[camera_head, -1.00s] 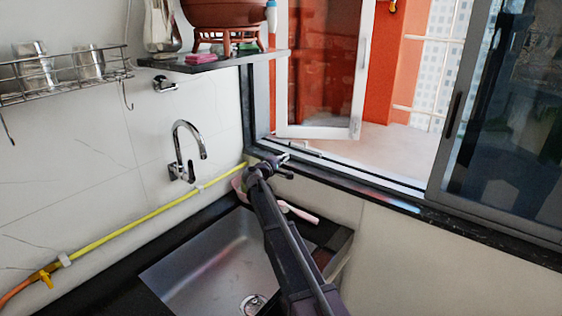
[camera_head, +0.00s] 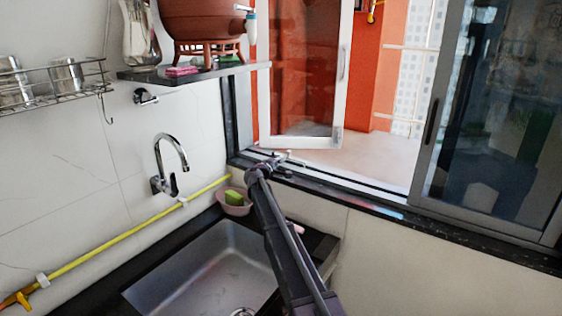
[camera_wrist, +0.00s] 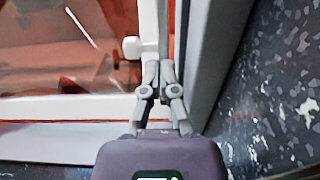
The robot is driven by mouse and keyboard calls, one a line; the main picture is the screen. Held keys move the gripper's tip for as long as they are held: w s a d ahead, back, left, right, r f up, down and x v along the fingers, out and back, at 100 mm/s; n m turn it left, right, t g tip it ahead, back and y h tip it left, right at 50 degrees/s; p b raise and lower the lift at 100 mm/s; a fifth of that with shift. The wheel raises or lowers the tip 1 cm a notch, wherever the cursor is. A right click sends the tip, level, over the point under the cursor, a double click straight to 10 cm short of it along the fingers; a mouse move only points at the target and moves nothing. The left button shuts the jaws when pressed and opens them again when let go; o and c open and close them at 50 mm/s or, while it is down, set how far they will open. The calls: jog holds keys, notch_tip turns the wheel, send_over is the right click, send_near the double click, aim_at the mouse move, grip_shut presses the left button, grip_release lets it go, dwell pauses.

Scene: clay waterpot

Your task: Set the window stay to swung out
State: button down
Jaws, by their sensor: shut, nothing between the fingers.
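The glass window sash (camera_head: 301,142), framed in white, stands open over the outer ledge beyond the sill. A slim grey bar (camera_wrist: 164,28) and a pale knob (camera_wrist: 132,47) show just ahead of my fingers in the wrist view; the bar may be the window stay, but I cannot tell for sure. My gripper (camera_head: 288,157) is at the window's lower left corner, just above the sill track. In the wrist view my gripper (camera_wrist: 160,68) is shut and holds nothing. Its fingertips overlap the bar's near end; contact cannot be told. In the head view the stay is too small to make out.
The sink (camera_head: 205,268), a curved tap (camera_head: 172,152) and a pink bowl with a sponge (camera_head: 235,203) lie left of my arm. A shelf (camera_head: 195,72) with a clay pot (camera_head: 203,20) hangs above. A dark sliding pane (camera_head: 490,130) closes the right side.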

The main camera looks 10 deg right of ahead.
jog(key=shift+w+d, duration=0.25)
jog(key=shift+w, duration=0.4)
jog(key=shift+s, duration=0.15)
jog(key=shift+s+a, duration=0.3)
jog(key=w+a+v, duration=0.1)
jog(key=v, duration=1.2)
jog(key=shift+a, duration=0.1)
jog(key=shift+s+m+g+h, duration=0.1)
jog(key=shift+m+g+h, duration=0.5)
jog(key=shift+g+h, duration=0.1)
